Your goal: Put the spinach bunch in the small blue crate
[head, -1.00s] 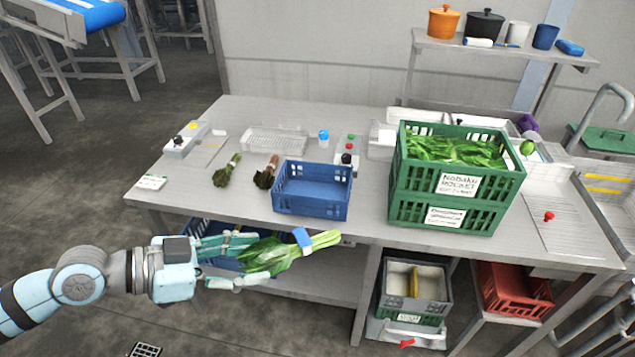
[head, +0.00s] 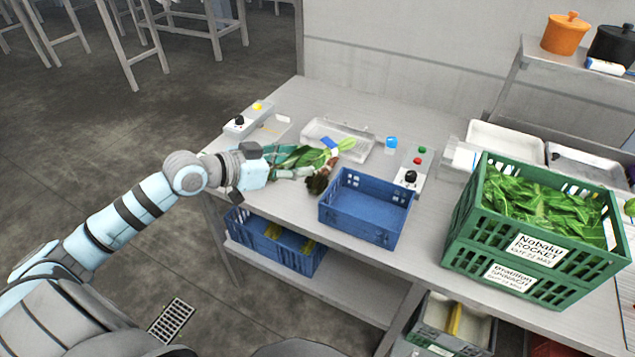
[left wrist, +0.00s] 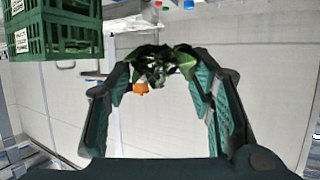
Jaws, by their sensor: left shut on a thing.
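The spinach bunch (head: 307,157), with broad green leaves, pale stems and a blue band, is in my left gripper (head: 290,162). The gripper is shut on its leafy end, and the stems point right, over the back left of the table. In the left wrist view the dark green leaves (left wrist: 160,62) show between the fingers (left wrist: 160,85). The small blue crate (head: 352,221) stands on the table, to the right of and nearer than the bunch. Its visible inside is empty. My right gripper is not in view.
A dark leafy bunch (head: 318,184) lies left of the crate, partly hidden by the held bunch. A clear tray (head: 362,150) is behind. Stacked green crates (head: 520,262) stand to the right. Another blue crate (head: 262,243) is under the table. A control box (head: 410,178) sits behind the small crate.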

